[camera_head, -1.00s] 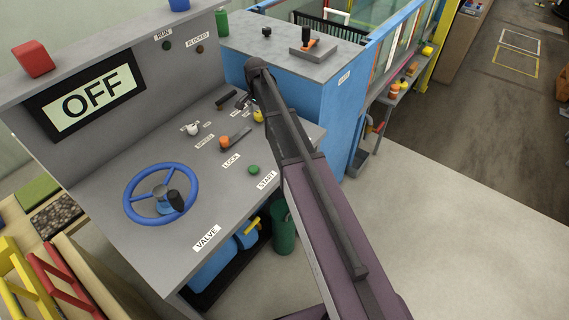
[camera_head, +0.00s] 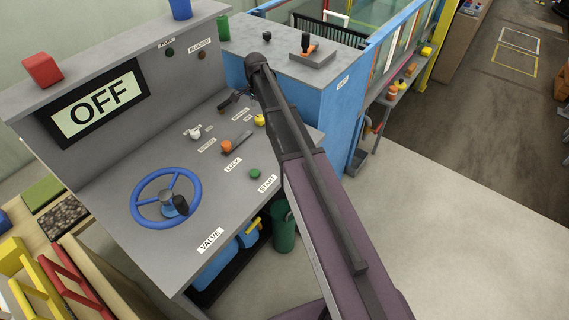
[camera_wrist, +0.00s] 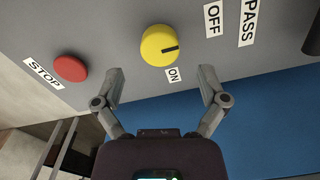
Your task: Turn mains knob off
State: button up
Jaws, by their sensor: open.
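A round yellow knob (camera_wrist: 160,45) with a black pointer mark sits on the grey panel in the wrist view. Its mark points right, between an ON label (camera_wrist: 173,74) and an OFF label (camera_wrist: 214,20). My gripper (camera_wrist: 161,73) is open and empty, its two fingers spread below the knob in the picture, one to each side and apart from it. In the head view, the yellow knob (camera_head: 260,120) shows beside my arm, which partly hides the panel and my gripper there.
A red button (camera_wrist: 70,68) with a STOP label is left of the knob. A BYPASS label (camera_wrist: 249,22) and a dark part (camera_wrist: 313,35) are at right. The panel also bears an orange knob (camera_head: 226,146), green button (camera_head: 255,174) and blue valve wheel (camera_head: 166,198). A display (camera_head: 98,103) reads OFF.

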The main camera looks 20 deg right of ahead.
aim_at(260, 118)
jog(key=shift+r+p, duration=4.5)
jog(key=shift+r, duration=0.3)
jog(key=s+f+n+b, duration=0.3)
jog(key=s+n, duration=0.1)
jog(key=s, duration=0.6)
jog(key=s+f+n+b, duration=0.3)
jog(key=s+n, duration=0.2)
jog(key=s, duration=0.4)
jog(key=s+f+n+b, duration=0.3)
jog(key=s+n, duration=0.1)
jog(key=s, duration=0.6)
jog(key=shift+s+d+f+n+b, duration=0.15)
jog(key=shift+s+f+n+b, duration=0.15)
jog(key=shift+s+n, duration=0.1)
